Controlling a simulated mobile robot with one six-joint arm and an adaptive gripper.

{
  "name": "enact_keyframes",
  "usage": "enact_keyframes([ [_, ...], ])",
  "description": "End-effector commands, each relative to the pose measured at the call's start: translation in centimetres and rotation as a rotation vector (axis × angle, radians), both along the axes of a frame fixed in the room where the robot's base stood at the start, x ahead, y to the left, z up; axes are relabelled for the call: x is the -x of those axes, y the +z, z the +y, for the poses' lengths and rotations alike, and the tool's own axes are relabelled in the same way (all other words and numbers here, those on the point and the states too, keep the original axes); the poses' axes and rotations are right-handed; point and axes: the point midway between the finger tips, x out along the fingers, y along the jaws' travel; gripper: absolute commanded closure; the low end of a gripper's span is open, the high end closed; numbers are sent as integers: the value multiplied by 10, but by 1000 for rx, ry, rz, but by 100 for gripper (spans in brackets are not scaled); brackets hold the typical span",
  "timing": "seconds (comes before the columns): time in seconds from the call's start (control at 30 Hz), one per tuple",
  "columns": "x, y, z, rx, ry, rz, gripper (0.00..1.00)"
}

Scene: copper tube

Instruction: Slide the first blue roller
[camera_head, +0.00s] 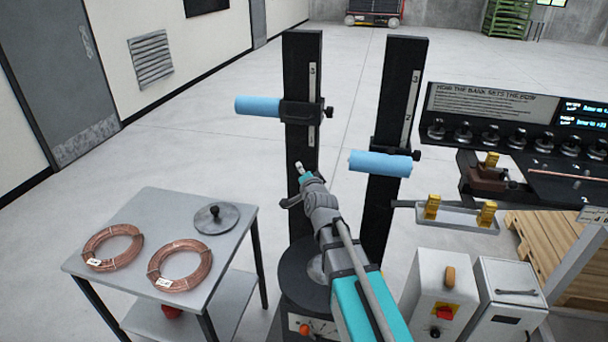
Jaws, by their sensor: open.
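The left roller (257,107) sits on a black slider (301,112) on the left post (303,62), between two white number strips. The right roller (379,163) sits on a slider on the right post (403,75), a little lower in the picture. Nothing marks which roller is the first. My gripper (293,185) is open and empty in front of the left post, below the left roller and apart from both rollers.
A grey cart (141,205) at the left holds two copper coils (113,247) and a round grey lid (215,218). At the right stand a tray with brass blocks (458,217), a bench with copper tube (560,175) and grey control boxes (445,290).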

Motion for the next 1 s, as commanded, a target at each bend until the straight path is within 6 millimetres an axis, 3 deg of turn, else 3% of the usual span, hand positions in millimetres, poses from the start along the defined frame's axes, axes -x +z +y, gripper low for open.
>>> enact_keyframes([
  [0.33, 1, -5, -1, -162, -12, 44, 49],
  [0.83, 1, -6, -1, -193, -15, 52, 49],
  [1.0, -1, 6, 1, -226, -21, 28, 49],
])
